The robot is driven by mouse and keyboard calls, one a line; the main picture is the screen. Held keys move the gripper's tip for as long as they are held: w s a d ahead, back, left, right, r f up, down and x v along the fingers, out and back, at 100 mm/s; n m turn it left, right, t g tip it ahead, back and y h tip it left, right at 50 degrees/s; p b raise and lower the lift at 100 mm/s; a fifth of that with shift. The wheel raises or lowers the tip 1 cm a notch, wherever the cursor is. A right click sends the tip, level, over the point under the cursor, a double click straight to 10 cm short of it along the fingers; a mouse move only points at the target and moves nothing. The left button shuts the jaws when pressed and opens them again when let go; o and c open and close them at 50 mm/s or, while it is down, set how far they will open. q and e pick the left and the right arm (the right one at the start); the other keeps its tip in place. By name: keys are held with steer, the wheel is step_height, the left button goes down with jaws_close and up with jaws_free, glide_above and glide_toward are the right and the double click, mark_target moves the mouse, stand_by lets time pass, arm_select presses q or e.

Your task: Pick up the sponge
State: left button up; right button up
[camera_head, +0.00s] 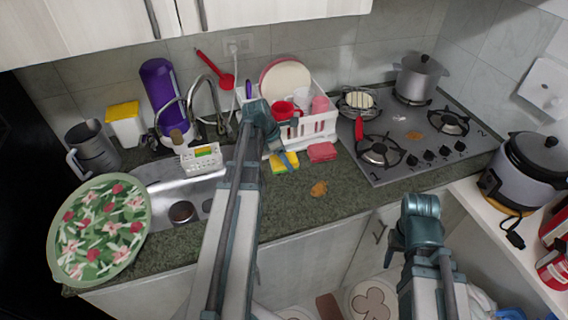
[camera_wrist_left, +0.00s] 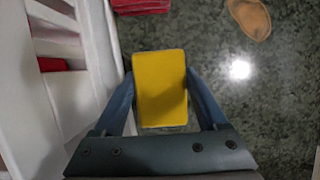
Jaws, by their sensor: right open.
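A yellow sponge (camera_head: 291,158) with a darker underside is at the counter, beside the white dish rack. My left gripper (camera_head: 279,160) reaches down to it. In the left wrist view the sponge (camera_wrist_left: 159,85) fills the space between the blue fingers of my left gripper (camera_wrist_left: 160,90). The fingers meet its two long sides, so the gripper looks shut on it. I cannot tell whether the sponge is clear of the counter. My right gripper (camera_head: 398,250) is open and empty, in front of the lower cabinets.
The dish rack (camera_head: 318,130) with plate and cups stands close behind the sponge. A red sponge-like block (camera_head: 321,152) lies just right of it, and a brown item (camera_head: 319,189) lies on the counter in front. The stove (camera_head: 400,176) is to the right, the sink (camera_head: 160,182) to the left.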

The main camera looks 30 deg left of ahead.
mark_target(290, 157)
arm_select(q)
steer(key=c, duration=0.7)
steer(key=shift+r+p, duration=0.45)
step_height(290, 157, up, 3)
steer(key=p, duration=0.2)
steer(key=shift+f+p, duration=0.15)
steer(key=shift+p, duration=0.25)
steer(key=s+d, duration=0.3)
steer(key=d, duration=0.1)
steer(key=s+d+r+p, duration=0.1)
steer(key=s+d, duration=0.2)
steer(key=d, duration=0.1)
steer(key=s+d, duration=0.3)
steer(key=d, duration=0.2)
steer(key=shift+s+r, duration=0.1)
steer(key=shift+r, duration=0.1)
steer(key=o, duration=0.6)
steer(key=shift+c, duration=0.2)
steer(key=c, duration=0.5)
steer(key=shift+o, duration=0.2)
